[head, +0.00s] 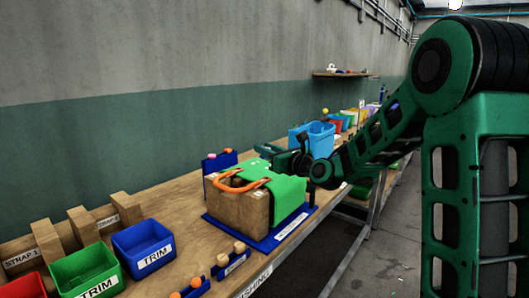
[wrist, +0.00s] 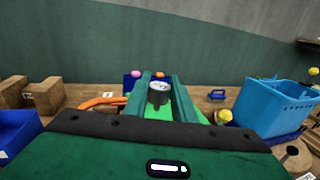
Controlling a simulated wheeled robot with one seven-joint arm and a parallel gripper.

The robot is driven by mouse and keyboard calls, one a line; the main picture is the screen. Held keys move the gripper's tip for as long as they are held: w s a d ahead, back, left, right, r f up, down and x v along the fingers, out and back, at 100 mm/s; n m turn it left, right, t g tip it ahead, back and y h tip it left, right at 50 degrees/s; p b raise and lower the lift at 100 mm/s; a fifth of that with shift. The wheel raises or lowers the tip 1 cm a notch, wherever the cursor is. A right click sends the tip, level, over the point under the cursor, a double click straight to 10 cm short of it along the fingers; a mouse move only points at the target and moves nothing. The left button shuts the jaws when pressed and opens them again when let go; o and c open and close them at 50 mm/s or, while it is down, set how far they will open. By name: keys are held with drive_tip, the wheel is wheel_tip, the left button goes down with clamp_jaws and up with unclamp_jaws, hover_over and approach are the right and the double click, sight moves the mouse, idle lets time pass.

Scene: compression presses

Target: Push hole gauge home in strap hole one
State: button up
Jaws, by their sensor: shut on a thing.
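A wooden block (head: 236,207) stands on a blue base (head: 268,241), with a green strap (head: 288,190) draped over its top and right side. Small light marks, perhaps holes, show on the strap. An orange band (head: 240,189) arches over the block's left part and also shows in the wrist view (wrist: 100,101). My gripper (head: 270,153) is above the block's far side. In the wrist view its two green fingers (wrist: 161,90) are shut on a grey cylinder with a pale top (wrist: 158,94), seemingly the hole gauge. Its lower end and any hole beneath are hidden.
A blue holder with pink and orange knobs (head: 220,160) stands behind the block. A light-blue bin (head: 320,135) is beyond, to the right. Blue (head: 144,246) and green (head: 86,272) trim bins and wooden-knobbed pegs (head: 231,253) are nearer.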

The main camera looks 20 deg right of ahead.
drive_tip(key=shift+f, duration=2.85)
drive_tip(key=shift+s+f, duration=0.1)
drive_tip(key=shift+f, duration=1.3)
drive_tip(key=o, duration=1.1)
drive_tip(key=shift+o, duration=0.2)
drive_tip(key=v, duration=1)
drive_tip(key=shift+s, duration=0.35)
drive_tip(key=shift+d, duration=0.1)
